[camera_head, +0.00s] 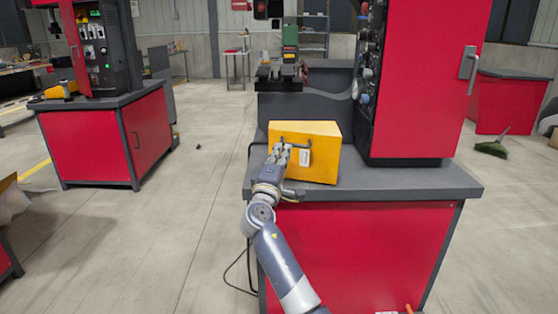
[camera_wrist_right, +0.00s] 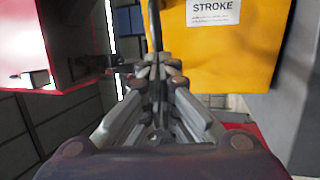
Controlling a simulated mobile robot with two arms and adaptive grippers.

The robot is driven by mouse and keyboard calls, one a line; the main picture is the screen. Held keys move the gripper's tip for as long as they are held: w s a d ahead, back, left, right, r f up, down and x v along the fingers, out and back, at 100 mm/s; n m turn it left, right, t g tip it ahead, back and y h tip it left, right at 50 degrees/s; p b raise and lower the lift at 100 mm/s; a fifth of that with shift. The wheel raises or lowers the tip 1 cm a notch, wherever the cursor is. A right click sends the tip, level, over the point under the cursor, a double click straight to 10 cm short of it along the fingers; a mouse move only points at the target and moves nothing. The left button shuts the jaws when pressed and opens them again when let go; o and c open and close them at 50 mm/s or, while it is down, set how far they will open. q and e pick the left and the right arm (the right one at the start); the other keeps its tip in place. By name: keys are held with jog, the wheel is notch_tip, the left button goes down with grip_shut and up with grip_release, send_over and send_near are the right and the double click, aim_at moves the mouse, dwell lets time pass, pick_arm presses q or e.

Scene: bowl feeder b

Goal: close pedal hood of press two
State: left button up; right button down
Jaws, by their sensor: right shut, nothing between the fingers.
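The yellow hood (camera_head: 327,165) is a box on the grey worktop of the near red press. A dark handle (camera_head: 310,150) and a white label show on its front. My right gripper (camera_head: 281,152) is shut and empty in front of the hood's left front side, by the handle. In the right wrist view the shut fingertips (camera_wrist_right: 158,68) are beside the yellow face (camera_wrist_right: 245,60), under a dark bar (camera_wrist_right: 153,22). I cannot tell whether they touch the bar or the hood. The pedal is not visible. My left gripper is not in view.
The tall red press cabinet (camera_head: 425,80) stands right of the hood. The worktop (camera_head: 400,182) is bare at its right front. A second red press (camera_head: 105,140) with a yellow piece (camera_head: 60,90) stands at left. A cable hangs by the bench's left side. Open floor lies between the benches.

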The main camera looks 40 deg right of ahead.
jog(key=shift+w+d+r, duration=0.2)
jog(key=shift+r, duration=0.1)
dwell(0.5)
